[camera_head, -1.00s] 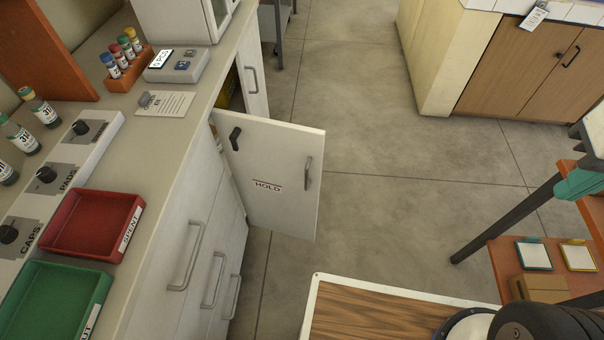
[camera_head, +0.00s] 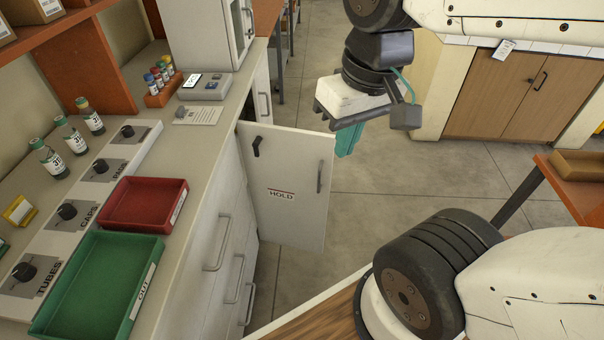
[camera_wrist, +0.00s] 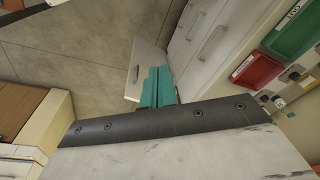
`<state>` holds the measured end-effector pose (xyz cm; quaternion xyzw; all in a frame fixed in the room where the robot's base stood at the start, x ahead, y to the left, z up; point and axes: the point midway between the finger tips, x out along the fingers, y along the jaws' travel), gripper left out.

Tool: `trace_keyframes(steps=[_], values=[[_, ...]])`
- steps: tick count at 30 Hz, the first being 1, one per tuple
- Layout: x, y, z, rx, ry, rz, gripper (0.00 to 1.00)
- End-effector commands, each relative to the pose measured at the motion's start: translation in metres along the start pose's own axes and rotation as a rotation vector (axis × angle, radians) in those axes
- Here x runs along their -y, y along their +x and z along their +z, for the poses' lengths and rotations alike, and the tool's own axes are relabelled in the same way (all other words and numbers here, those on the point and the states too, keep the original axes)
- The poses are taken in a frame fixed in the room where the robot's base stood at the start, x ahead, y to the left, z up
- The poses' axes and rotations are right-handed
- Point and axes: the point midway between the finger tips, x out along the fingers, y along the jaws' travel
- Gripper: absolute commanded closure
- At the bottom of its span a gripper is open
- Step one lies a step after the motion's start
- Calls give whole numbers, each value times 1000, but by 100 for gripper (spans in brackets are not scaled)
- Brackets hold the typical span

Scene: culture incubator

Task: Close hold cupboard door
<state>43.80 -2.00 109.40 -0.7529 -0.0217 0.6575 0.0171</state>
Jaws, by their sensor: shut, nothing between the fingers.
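The hold cupboard door (camera_head: 288,195) is white, with a red and black HOLD label, a dark latch and a grey bar handle (camera_head: 320,176). It stands swung out from the counter front, and part of the dark opening shows above it. My gripper (camera_head: 347,142) has teal fingers and is in the air near the door's outer upper edge, to its right. In the wrist view the teal fingers (camera_wrist: 157,86) are together and empty, and they cover part of the door (camera_wrist: 144,60). Whether they touch the door I cannot tell.
The counter holds a red tray (camera_head: 120,224), a green tray (camera_head: 60,318), bottles and a vial rack (camera_head: 163,95). An orange bench (camera_head: 570,200) stands at right. A wooden cabinet (camera_head: 525,95) is at the back right. The floor beyond the door is clear.

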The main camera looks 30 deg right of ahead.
Motion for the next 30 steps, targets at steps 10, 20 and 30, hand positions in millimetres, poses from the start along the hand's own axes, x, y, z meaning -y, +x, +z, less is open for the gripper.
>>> trace_keyframes(steps=[10,20,30], values=[[28,87,-138,-199,169,-278,100],[-63,220,-207,-334,559,-69,100],[-137,296,-169,-259,749,236,100]])
